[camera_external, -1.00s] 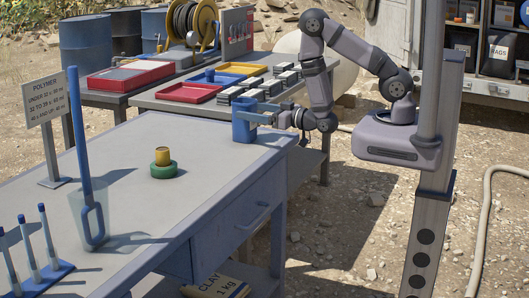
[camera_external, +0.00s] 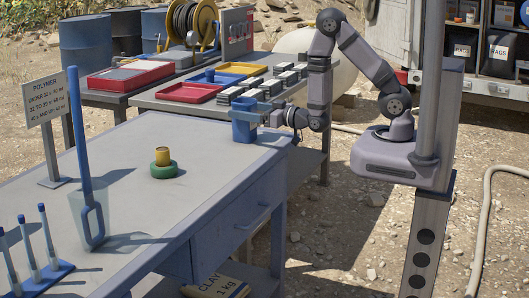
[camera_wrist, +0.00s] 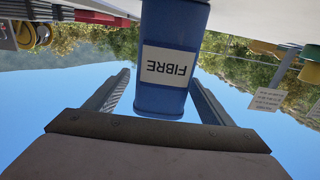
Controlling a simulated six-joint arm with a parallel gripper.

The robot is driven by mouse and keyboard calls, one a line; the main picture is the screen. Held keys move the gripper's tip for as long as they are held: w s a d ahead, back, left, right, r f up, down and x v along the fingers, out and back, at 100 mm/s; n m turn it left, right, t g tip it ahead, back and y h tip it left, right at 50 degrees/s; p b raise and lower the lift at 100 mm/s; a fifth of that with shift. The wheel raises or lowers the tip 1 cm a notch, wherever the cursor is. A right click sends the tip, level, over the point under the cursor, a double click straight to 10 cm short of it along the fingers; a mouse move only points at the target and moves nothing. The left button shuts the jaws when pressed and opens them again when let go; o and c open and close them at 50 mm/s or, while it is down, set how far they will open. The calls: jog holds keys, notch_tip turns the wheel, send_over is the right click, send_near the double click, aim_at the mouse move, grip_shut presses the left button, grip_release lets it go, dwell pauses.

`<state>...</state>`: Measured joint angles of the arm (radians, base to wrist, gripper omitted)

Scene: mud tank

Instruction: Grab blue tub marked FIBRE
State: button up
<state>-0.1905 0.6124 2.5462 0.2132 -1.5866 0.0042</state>
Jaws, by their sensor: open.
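The blue tub (camera_external: 243,130) stands upright on the far right corner of the grey-topped bench. In the wrist view the tub (camera_wrist: 162,100) appears upside down, with a white label reading FIBRE facing my gripper. My gripper (camera_wrist: 159,77) is open, with one finger on each side of the tub. I cannot tell whether either finger touches it. In the external view my gripper (camera_external: 258,112) reaches in from the right at the height of the tub's upper part.
A yellow weight on a green ring (camera_external: 163,165) sits mid-bench. A clear beaker with a blue paddle (camera_external: 92,215), a rack of tubes (camera_external: 40,270) and a POLYMER sign (camera_external: 47,105) stand left. Trays (camera_external: 190,93) and stacked blocks (camera_external: 243,98) fill the bench behind.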

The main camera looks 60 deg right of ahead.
aim_at(234, 108)
jog(key=shift+w+f+b, duration=0.15)
jog(key=shift+w+b, duration=0.25)
jog(key=shift+b, duration=0.05)
jog(key=shift+w+r+p, duration=0.2)
jog(key=shift+w+p, duration=0.65)
jog(key=shift+w, duration=1)
jog(key=c, duration=1.5)
jog(key=shift+o, duration=0.2)
jog(key=shift+r, duration=0.15)
notch_tip(234, 108, up, 10)
